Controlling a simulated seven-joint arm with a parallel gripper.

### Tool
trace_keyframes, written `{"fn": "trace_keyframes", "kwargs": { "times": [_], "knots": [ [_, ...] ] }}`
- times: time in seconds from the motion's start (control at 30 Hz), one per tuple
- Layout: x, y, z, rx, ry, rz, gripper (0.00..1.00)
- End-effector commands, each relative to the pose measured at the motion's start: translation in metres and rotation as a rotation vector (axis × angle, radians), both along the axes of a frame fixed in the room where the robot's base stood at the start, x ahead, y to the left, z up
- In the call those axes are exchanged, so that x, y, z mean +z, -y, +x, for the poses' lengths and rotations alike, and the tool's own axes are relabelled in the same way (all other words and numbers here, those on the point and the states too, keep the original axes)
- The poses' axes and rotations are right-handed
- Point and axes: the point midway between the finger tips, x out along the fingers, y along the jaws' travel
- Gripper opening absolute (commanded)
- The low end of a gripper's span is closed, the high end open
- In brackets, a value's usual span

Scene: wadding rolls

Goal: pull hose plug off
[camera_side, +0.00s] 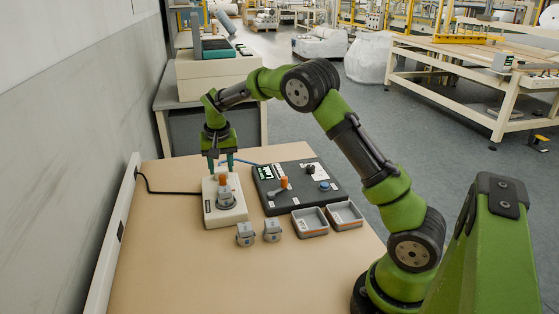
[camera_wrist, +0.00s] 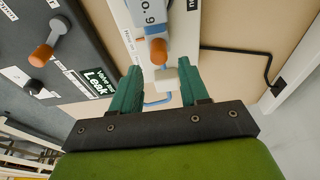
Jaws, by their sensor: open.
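A white box (camera_side: 224,204) stands on the table, carrying a grey fitting (camera_side: 227,199) with an orange lever (camera_side: 223,181). The lever's orange end (camera_wrist: 158,51) also shows in the wrist view. Just beside it is a small pale block (camera_wrist: 165,78), apparently the hose plug, with a blue hose (camera_wrist: 158,101) curving near it. The blue hose (camera_side: 240,162) also shows behind the box in the side view. My gripper (camera_side: 220,169) points down at the box's far end. In the wrist view my gripper (camera_wrist: 161,72) is open, its green fingers either side of the block, with gaps showing.
A black panel (camera_side: 326,176) with an orange-handled lever and a blue knob stands right of the white box. Two grey trays (camera_side: 309,222) and two small grey parts (camera_side: 245,234) lie in front. A black cable (camera_side: 165,191) runs left. The table's front left is clear.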

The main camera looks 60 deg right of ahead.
Motion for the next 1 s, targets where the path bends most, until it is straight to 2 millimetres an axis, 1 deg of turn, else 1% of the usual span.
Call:
{"fn": "trace_keyframes", "kwargs": {
  "times": [0.7,1.0],
  "knots": [
    [-0.043,0.001,0.001,0.000,-0.002,0.001,0.45],
    [-0.046,0.001,0.001,0.000,-0.001,0.001,0.45]
  ]
}}
